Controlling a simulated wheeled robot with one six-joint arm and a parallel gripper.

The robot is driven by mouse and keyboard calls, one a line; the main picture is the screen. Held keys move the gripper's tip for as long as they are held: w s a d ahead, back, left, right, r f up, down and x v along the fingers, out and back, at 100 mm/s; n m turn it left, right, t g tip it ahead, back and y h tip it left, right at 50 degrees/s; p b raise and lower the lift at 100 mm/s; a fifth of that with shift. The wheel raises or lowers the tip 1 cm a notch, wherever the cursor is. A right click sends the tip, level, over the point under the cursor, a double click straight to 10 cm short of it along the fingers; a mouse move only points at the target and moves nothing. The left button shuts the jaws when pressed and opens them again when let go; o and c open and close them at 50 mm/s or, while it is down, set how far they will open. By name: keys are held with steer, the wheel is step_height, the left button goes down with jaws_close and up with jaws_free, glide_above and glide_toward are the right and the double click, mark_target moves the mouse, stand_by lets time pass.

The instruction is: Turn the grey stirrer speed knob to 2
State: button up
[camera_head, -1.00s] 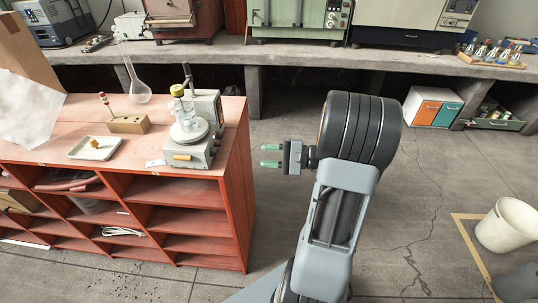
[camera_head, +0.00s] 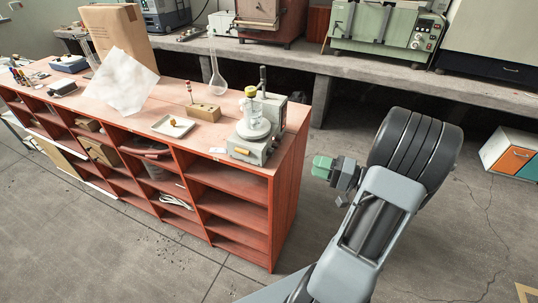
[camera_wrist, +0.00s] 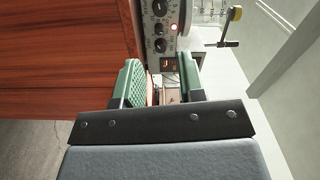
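The stirrer (camera_head: 255,133) is a grey-beige box with a round plate, a yellow-topped glass vessel and an upright back. It stands on the right end of the red cabinet top; its knob is too small to make out in the head view. My gripper (camera_head: 322,166) is in the air right of the cabinet, apart from the stirrer. In the wrist view its green fingers (camera_wrist: 160,66) are apart with nothing held. Beyond them is a grey panel (camera_wrist: 174,43) with several dark knobs and a lit red lamp. I cannot tell which apparatus it belongs to.
A concrete bench (camera_head: 390,82) with machines runs behind. The floor between is clear.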

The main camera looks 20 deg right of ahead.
mark_target(273, 153)
steer(key=shift+n, duration=0.3)
steer(key=p+x, duration=0.2)
steer(key=x, duration=1.1)
steer(key=shift+w+a, duration=0.2)
steer(key=shift+a, duration=0.1)
steer(key=shift+c, duration=0.4)
steer(key=c, duration=0.6)
steer(key=shift+f+m+b, duration=0.1)
steer(key=shift+m+b, duration=0.3)
steer(key=shift+m, duration=0.7)
steer(key=m, duration=0.3)
steer(key=shift+m, duration=0.3)
steer(key=o, duration=0.7)
